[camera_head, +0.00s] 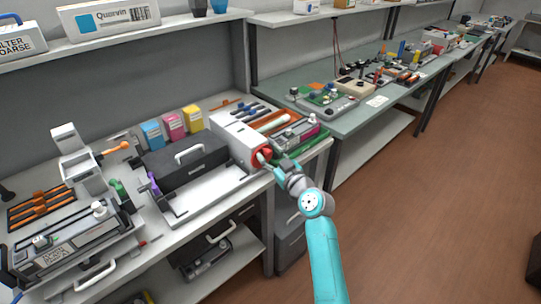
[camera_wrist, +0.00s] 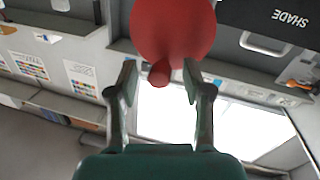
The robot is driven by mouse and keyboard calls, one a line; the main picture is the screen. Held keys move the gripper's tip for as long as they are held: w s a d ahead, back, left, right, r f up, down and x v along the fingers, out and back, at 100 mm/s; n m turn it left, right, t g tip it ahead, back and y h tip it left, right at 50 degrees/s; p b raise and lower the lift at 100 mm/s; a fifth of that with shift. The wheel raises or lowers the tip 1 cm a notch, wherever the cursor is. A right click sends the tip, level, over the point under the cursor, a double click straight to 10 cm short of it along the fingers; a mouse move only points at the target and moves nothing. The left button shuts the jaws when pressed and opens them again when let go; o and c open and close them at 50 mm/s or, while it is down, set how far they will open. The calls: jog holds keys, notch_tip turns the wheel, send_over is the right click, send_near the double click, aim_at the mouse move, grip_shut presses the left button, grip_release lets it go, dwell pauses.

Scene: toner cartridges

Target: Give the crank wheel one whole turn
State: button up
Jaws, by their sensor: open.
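The crank wheel (camera_head: 263,155) is a red disc on the end face of a white housing (camera_head: 236,138) at the right end of the workbench. In the wrist view the wheel (camera_wrist: 173,28) fills the top middle, and its short red knob (camera_wrist: 159,73) points toward me. My gripper (camera_head: 268,162) is right in front of the wheel. In the wrist view my gripper (camera_wrist: 160,78) is open, with one fingertip on each side of the knob and a gap visible on both sides. I cannot tell how far the fingertips reach along the knob.
A black box with a handle (camera_head: 187,160) stands left of the white housing. Cyan, magenta and yellow cartridges (camera_head: 173,126) stand behind it. A tray with a green edge (camera_head: 297,137) lies right of the housing.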

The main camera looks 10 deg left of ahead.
aim_at(268, 160)
grip_shut()
dwell(0.4)
jog(key=f+m+g, duration=0.1)
jog(key=m, duration=0.6)
jog(key=w+d+f+m+g+y, duration=0.1)
jog(key=f+m+g, duration=0.1)
jog(key=m, duration=0.5)
jog(key=w+f+m+g+y, duration=0.1)
jog(key=f+m+g, duration=0.1)
jog(key=m, duration=0.6)
jog(key=shift+w+d+f, duration=0.2)
jog(key=shift+d, duration=0.2)
dwell(0.4)
